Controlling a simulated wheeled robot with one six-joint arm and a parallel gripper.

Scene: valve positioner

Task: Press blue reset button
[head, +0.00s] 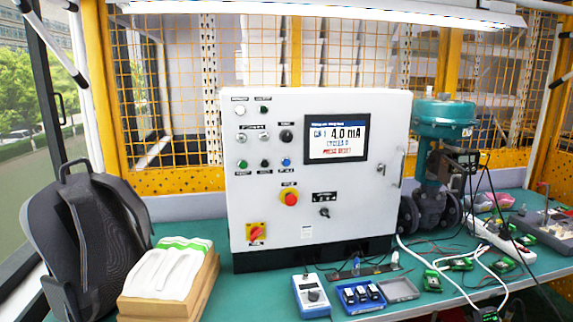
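The blue reset button (286,162) is a small round button on the white control panel (260,215), at the right end of the lower row of buttons. A green button (242,164) and a black button (265,163) sit to its left in the same row. The panel's screen (337,141) is lit and reads 4.0 mA, with red text along the bottom that seems to say press reset. My gripper is not in view.
A red emergency stop (289,197) and a red-yellow switch (256,233) are lower on the panel. A dark backpack (75,215) and a box stack (170,280) stand left. A teal valve actuator (441,120) stands right. A handheld meter (311,295) and blue tray (361,297) lie in front.

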